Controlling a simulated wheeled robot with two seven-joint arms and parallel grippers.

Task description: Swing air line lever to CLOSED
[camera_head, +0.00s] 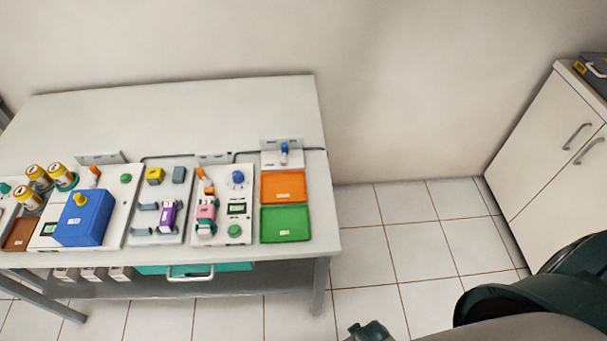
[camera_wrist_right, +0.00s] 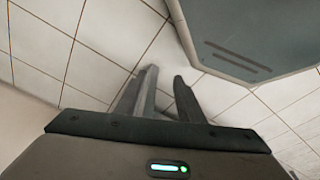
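Several small levers stand at the backs of the panels on the white table, and their labels are too small to read. One orange lever (camera_head: 94,175) stands behind the blue box, and another orange lever (camera_head: 205,181) stands on the middle-right panel. A blue-topped part (camera_head: 284,152) stands on a small plate at the back right. I cannot tell which is the air line lever or how it is set. My right gripper (camera_wrist_right: 166,76) is open and empty, pointing over the tiled floor away from the panels. My left gripper is not in view.
The table (camera_head: 180,100) carries a blue box (camera_head: 84,217), several yellow cans (camera_head: 64,177), an orange tray (camera_head: 283,186) and a green tray (camera_head: 285,224). A white cabinet (camera_head: 540,150) stands at the right. Tiled floor lies open between table and cabinet.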

